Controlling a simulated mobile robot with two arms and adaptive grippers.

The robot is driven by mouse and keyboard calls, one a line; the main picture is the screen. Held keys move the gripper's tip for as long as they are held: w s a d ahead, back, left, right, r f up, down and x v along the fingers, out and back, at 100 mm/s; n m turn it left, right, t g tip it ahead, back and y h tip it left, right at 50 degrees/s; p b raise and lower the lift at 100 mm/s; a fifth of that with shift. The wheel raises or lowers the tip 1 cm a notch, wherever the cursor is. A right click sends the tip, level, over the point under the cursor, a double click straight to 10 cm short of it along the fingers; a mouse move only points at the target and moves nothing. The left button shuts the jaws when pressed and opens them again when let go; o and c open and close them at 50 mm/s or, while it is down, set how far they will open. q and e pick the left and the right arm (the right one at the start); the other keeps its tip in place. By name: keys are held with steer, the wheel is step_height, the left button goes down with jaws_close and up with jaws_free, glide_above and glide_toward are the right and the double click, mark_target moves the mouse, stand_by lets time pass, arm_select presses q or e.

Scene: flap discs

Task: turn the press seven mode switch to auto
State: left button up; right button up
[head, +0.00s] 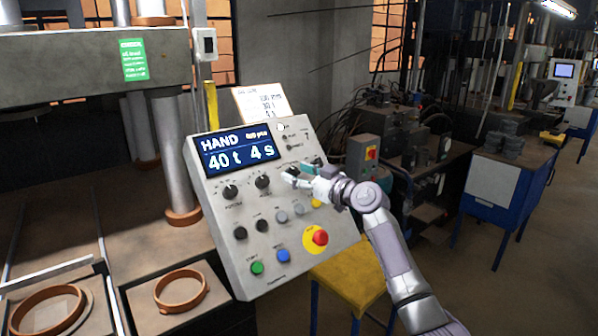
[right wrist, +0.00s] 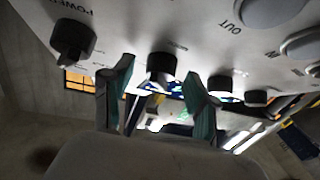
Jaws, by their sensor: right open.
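The press control panel (head: 222,245) is a tilted grey box at the centre of the head view. Its blue display (head: 237,150) reads HAND, 40 t, 4 s. My right gripper (head: 302,175) is at the panel's upper right, open. In the right wrist view its two fingers (right wrist: 155,95) stand apart on either side of a dark knob (right wrist: 163,68), apparently the mode switch; its small label is hard to read. I cannot tell whether the fingers touch it. The gripper largely hides this knob in the head view. My left gripper is out of view.
A POWER knob (right wrist: 73,40) is beside the fingers in the wrist view. A red stop button (head: 320,237) on yellow, a green button (head: 257,268) and a blue button (head: 283,256) are lower on the panel. A yellow stool (head: 350,285) stands below the arm.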

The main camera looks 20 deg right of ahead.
steer(key=shift+c, duration=0.7)
jaws_close()
steer(key=m+h+p, duration=0.2)
steer(key=p, duration=0.1)
steer(key=m+t+h+p, duration=0.1)
steer(key=m+p, duration=0.2)
steer(key=p, duration=0.1)
steer(key=m+t+h+p, duration=0.1)
steer(key=m+h+p, duration=0.1)
steer(key=m+p, duration=0.1)
steer(key=shift+s+a+r+h, duration=0.15)
steer(key=shift+a+r+h, duration=0.15)
steer(key=shift+a+r, duration=0.1)
steer(key=shift+a+f+m+h+p, duration=0.1)
steer(key=shift+f+m+h+p, duration=0.15)
steer(key=shift+m+h+p, duration=0.55)
steer(key=shift+m+h, duration=0.6)
steer(key=shift+m, duration=0.7)
steer(key=shift+o, duration=0.7)
jaws_free()
steer(key=shift+f, duration=0.1)
